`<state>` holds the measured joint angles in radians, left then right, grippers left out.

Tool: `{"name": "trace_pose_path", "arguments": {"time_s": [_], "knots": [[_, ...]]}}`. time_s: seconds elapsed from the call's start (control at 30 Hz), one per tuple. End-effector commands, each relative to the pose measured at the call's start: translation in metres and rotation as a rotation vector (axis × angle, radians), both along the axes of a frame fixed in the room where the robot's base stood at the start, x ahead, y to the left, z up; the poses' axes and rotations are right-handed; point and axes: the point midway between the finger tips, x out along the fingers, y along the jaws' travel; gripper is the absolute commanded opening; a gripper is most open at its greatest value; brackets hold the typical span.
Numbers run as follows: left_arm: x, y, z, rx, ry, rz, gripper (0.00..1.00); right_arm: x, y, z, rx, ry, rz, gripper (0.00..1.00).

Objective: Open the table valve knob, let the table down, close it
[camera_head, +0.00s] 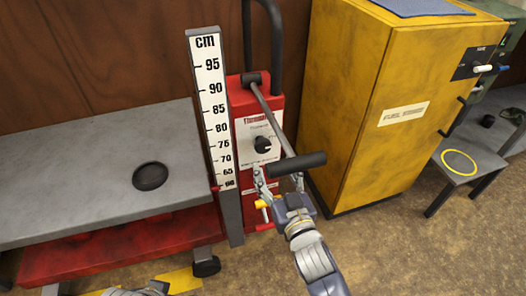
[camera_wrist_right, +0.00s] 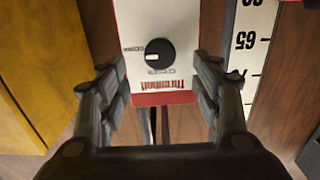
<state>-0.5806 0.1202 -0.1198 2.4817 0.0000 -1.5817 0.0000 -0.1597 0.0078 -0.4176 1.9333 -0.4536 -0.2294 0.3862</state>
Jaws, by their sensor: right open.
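The black valve knob (camera_head: 263,144) sits on the white panel of the red pump unit (camera_head: 238,103). In the right wrist view the knob (camera_wrist_right: 157,52) appears between and beyond the fingers, its white mark towards the picture's left; the labels beside it are hard to read. My right gripper (camera_head: 278,184) is open and empty, below the knob and apart from it. It also shows in the right wrist view (camera_wrist_right: 163,90). The grey lift table (camera_head: 80,180) stands left of the pump, beside a cm scale (camera_head: 212,110). My left gripper is only partly visible at the bottom edge (camera_head: 152,289).
The pump's long lever with a black handle (camera_head: 295,164) crosses just above my right gripper. A black round piece (camera_head: 150,176) lies on the table. A yellow cabinet (camera_head: 390,100) stands right of the pump. Bare floor (camera_head: 420,255) lies at the lower right.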

Motion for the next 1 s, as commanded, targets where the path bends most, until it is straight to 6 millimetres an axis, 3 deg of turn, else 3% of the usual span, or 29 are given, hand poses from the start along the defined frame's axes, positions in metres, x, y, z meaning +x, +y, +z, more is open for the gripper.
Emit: {"name": "trace_pose_path", "arguments": {"time_s": [0.3, 0.5, 0.93, 1.0], "knots": [[0.000, 0.000, -0.011, 0.000, 0.000, 0.000, 0.59, 0.051, 0.017, 0.000, -0.001, -0.003, 0.001, 0.59], [0.000, 0.000, -0.015, 0.000, 0.000, 0.000, 0.59, 0.072, 0.024, -0.001, -0.001, -0.001, 0.001, 0.59], [0.000, 0.000, -0.015, 0.000, -0.001, 0.000, 0.59, 0.079, 0.026, 0.000, -0.001, 0.001, 0.001, 0.59], [0.000, 0.000, -0.015, 0.000, -0.001, 0.000, 0.59, 0.079, 0.026, 0.000, -0.001, 0.001, 0.001, 0.43]]}}
